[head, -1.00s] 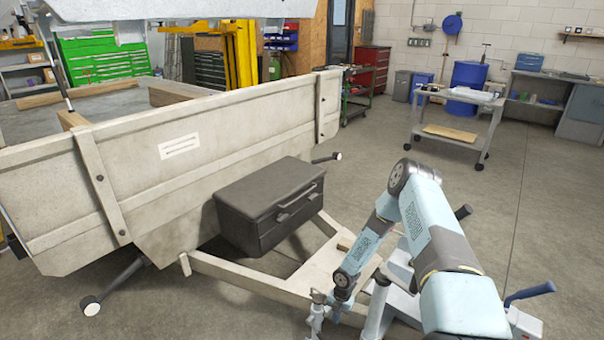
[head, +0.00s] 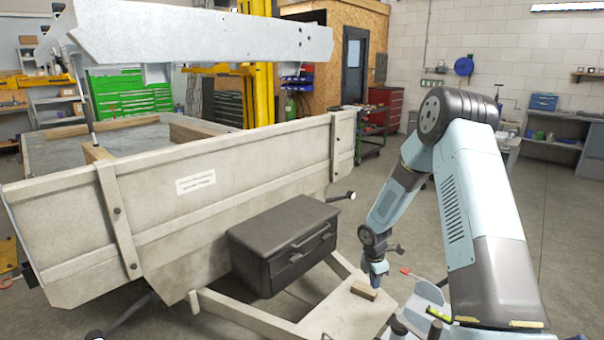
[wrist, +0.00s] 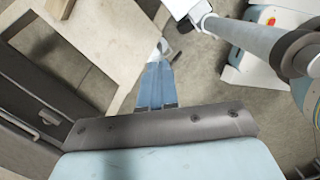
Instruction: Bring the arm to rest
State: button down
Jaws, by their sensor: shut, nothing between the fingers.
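My arm rises at the right of the head view, bends at a high elbow, and its forearm hangs down toward the trailer's drawbar. My gripper (head: 378,284) is at its lower end, small in the head view, beside a wooden block (head: 364,291) on the pale drawbar plate (head: 350,313). I cannot tell from here how far above the plate it is. In the wrist view the blue fingers of my gripper (wrist: 157,62) lie together, with nothing seen between them.
The trailer's pale side panel (head: 200,215) fills the left. A dark toolbox (head: 285,245) sits on the drawbar, left of my gripper; its dark side also shows in the wrist view (wrist: 35,90). A red tool cabinet (head: 385,105) stands behind. Floor at right is open.

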jog(key=s+d+r+m+t, duration=0.1)
jog(key=s+r+m, duration=0.25)
jog(key=r, duration=0.65)
jog(key=s+r+m+h, duration=0.1)
jog(key=s+r+m, duration=0.25)
jog(key=r, duration=0.75)
jog(key=s+d+r+m+t, duration=0.1)
jog(key=s+r+m, duration=0.25)
jog(key=r, duration=0.65)
jog(key=s+a+r+m+t+y, duration=0.1)
jog(key=s+r+m, duration=0.4)
jog(key=s, duration=0.8)
jog(key=s+a+r+m+t+y, duration=0.1)
jog(key=s+r+m, duration=0.5)
jog(key=s, duration=0.7)
jog(key=shift+s+a+r+t, duration=0.2)
jog(key=shift+a+r+t, duration=0.45)
jog(key=shift+r, duration=0.65)
